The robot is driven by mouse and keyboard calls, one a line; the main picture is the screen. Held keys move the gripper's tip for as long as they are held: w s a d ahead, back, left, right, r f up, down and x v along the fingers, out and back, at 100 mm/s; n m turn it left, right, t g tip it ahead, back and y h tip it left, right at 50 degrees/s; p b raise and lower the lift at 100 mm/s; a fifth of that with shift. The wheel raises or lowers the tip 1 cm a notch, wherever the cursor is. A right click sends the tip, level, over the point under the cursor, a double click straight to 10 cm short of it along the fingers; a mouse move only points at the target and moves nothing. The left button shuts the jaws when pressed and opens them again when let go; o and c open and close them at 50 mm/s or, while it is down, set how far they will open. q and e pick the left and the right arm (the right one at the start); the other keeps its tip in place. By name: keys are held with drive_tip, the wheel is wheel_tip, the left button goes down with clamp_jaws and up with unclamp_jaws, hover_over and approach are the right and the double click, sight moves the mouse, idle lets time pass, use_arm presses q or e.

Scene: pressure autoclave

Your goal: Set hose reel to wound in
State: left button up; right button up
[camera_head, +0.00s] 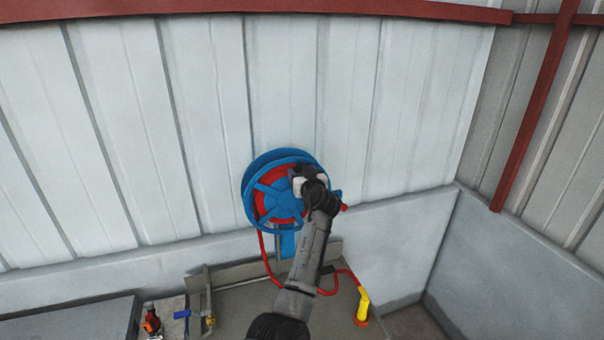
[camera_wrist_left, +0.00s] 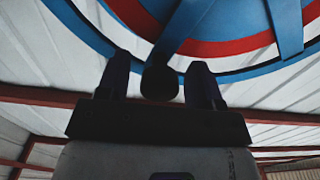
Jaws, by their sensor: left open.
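The blue hose reel (camera_head: 275,204) is mounted on the wall, with red hose wound on it. It also shows in the left wrist view (camera_wrist_left: 186,25) as a blue spoke, rim and red hose. A length of red hose (camera_head: 263,247) hangs from the reel and runs to a yellow nozzle (camera_head: 362,304) at the lower right. My left gripper (camera_head: 304,178) is at the reel's right side and covers part of it. In the left wrist view its open fingers (camera_wrist_left: 160,85) stand on either side of a dark round knob (camera_wrist_left: 160,80); contact cannot be told. My right gripper is out of view.
A grey bench or ledge (camera_head: 240,309) lies below the reel. A pipe with a blue-handled valve (camera_head: 183,314) and a red fitting (camera_head: 151,319) stand at the lower left. The pale wall (camera_head: 400,110) around the reel is clear.

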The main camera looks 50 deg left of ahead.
use_arm(q)
clamp_jaws()
idle(0.5)
drive_tip(key=shift+f, duration=0.1)
